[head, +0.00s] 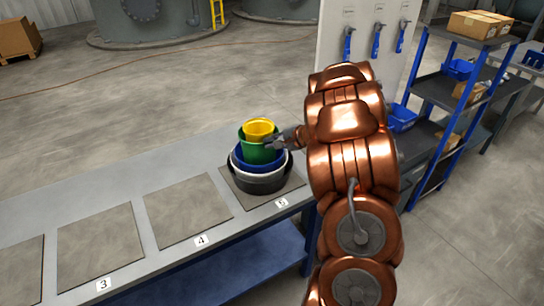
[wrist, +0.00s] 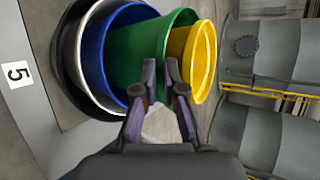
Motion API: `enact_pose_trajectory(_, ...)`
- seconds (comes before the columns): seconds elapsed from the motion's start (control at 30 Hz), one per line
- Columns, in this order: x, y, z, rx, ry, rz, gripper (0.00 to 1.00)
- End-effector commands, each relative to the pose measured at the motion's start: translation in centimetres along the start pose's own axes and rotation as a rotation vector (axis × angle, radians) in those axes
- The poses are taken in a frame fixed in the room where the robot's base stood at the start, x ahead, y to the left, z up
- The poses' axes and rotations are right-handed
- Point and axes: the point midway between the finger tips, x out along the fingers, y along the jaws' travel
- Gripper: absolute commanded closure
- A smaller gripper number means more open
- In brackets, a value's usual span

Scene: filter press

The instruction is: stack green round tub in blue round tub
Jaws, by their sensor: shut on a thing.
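The green round tub (head: 255,151) sits partly inside the blue round tub (head: 239,163) on the bench, with its upper part standing above the blue rim. In the wrist view the green tub (wrist: 140,55) shows between the blue tub (wrist: 92,45) and a yellow tub (wrist: 197,58). My gripper (head: 272,143) reaches in from the right at the green tub's rim. In the wrist view my gripper (wrist: 160,75) is shut on the green tub's wall. Whether the green tub rests on the blue tub's bottom is hidden.
The yellow tub (head: 259,128) sits inside the green one. The blue tub stands in a white or grey tub and a black tub (head: 262,184) on the mat labelled 5 (head: 287,195). Mats 3 (head: 100,244) and 4 (head: 187,209) are bare. A tool board (head: 345,40) stands behind.

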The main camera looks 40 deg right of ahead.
Motion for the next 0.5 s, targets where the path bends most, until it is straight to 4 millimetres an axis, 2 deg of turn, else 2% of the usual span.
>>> enact_pose_trajectory(0.17, 0.6, 0.8, -0.2, 0.002, -0.001, -0.002, 1.0)
enact_pose_trajectory(0.5, 2.4, 3.8, -1.0, 0.003, 0.0, 0.0, 1.0)
